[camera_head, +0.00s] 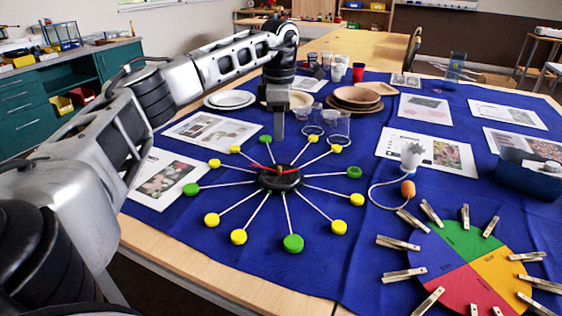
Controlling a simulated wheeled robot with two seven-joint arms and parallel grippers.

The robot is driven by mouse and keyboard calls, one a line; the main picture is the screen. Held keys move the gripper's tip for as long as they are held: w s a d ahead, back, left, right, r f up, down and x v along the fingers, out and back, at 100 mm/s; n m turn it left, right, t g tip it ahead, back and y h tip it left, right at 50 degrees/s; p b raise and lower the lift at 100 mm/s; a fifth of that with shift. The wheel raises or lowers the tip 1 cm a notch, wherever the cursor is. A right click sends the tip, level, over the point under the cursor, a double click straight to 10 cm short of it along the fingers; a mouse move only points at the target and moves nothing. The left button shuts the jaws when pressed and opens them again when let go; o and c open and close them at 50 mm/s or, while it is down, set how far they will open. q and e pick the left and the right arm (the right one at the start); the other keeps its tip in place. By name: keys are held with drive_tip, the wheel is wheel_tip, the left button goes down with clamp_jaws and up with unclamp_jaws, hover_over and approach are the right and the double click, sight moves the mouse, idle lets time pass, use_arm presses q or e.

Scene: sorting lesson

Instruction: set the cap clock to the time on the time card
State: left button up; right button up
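The cap clock has a black hub (280,180) with thin spokes ending in caps. Green caps sit at the far, near, left and right ends, such as the near green cap (293,243); the others are yellow, such as this yellow cap (238,237). A red hand (262,168) lies on the hub, pointing left and slightly away; another thin hand seems to point to the far side. My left gripper (278,134) points down just beyond the hub, near the far green cap (265,139). Its finger gap does not show. I cannot tell which printed sheet is the time card. My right gripper is out of view.
A coloured wheel (463,250) with clothespins lies at the front right. Clear cups (338,123), brown plates (356,97) and white plates (229,99) stand behind the clock. Printed sheets, such as this one (168,180), and a blue bin (527,176) surround it on the blue cloth (338,275).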

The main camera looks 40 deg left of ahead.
sight(280, 167)
use_arm(q)
wheel_tip(280, 167, down, 9)
drive_tip(key=shift+f+b, duration=0.1)
drive_tip(key=shift+b, duration=0.45)
drive_tip(key=shift+f, duration=0.3)
drive_tip(key=shift+c, duration=0.3)
